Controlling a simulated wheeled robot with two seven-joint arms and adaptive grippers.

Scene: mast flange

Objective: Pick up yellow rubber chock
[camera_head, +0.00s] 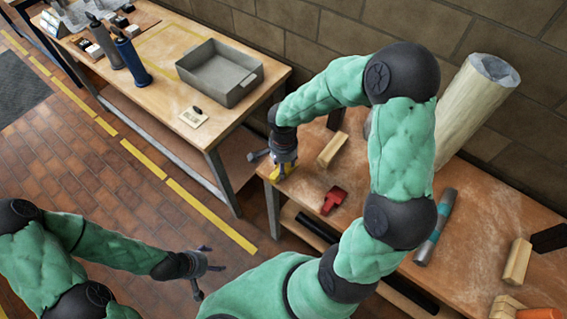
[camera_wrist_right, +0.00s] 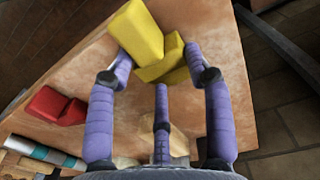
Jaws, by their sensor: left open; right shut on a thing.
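The yellow rubber chock (camera_head: 281,171) is at the left end of the right-hand workbench, partly hidden by my right gripper (camera_head: 276,161). In the right wrist view the chock (camera_wrist_right: 139,32) is a blocky yellow piece, with a lower part reaching between the purple fingers. My right gripper (camera_wrist_right: 160,62) is shut on it, with fingers on its left and right sides and a third finger below. I cannot tell whether the chock touches the bench. My left gripper (camera_head: 200,272) is open and empty over the brick floor.
A wooden block (camera_head: 332,149) and a red piece (camera_head: 333,200) lie near the chock. A grey-teal cylinder (camera_head: 436,228) and a large pale column (camera_head: 474,108) are farther right. A grey tray (camera_head: 232,94) stands on the other bench. A gap separates the benches.

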